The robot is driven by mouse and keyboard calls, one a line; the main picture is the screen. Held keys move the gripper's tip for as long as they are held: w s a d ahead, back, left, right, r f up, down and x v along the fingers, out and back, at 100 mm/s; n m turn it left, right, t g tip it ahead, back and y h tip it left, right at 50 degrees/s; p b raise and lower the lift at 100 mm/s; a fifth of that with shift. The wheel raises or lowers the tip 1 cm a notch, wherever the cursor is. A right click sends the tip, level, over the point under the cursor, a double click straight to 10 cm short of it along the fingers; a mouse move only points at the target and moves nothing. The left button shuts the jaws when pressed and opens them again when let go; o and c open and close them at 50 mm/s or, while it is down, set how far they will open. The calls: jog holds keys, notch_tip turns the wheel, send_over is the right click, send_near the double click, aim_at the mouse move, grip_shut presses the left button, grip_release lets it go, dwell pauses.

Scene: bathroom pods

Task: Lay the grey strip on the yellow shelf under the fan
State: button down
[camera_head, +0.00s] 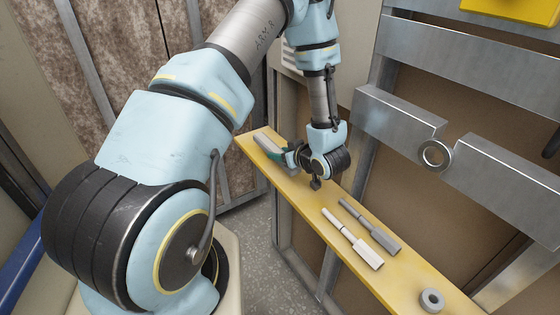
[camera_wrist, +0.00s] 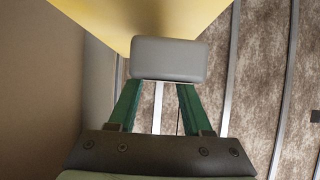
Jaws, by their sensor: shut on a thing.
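The grey strip (camera_head: 268,147) shows at the far left end of the yellow shelf (camera_head: 330,225), lying roughly along it. My gripper (camera_head: 290,157) is at the strip's near side, with its green fingers shut on it. In the wrist view the strip's grey, rounded end (camera_wrist: 168,60) fills the space at the tips of my gripper (camera_wrist: 160,92). The yellow shelf (camera_wrist: 120,18) shows behind it, up and to the left. I cannot tell whether the strip touches the shelf. I cannot clearly make out a fan.
Nearer on the shelf lie a white-handled tool (camera_head: 352,240), a grey-handled tool (camera_head: 371,226) and a small grey ring (camera_head: 432,300). A metal ring (camera_head: 435,154) sits at a notch in the metal wall rail (camera_head: 400,112). A white slatted panel (camera_head: 289,58) stands behind my arm.

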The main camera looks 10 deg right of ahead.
jog(key=shift+f+p, duration=0.5)
jog(key=shift+f, duration=1.35)
jog(key=shift+c, duration=1.7)
grip_release()
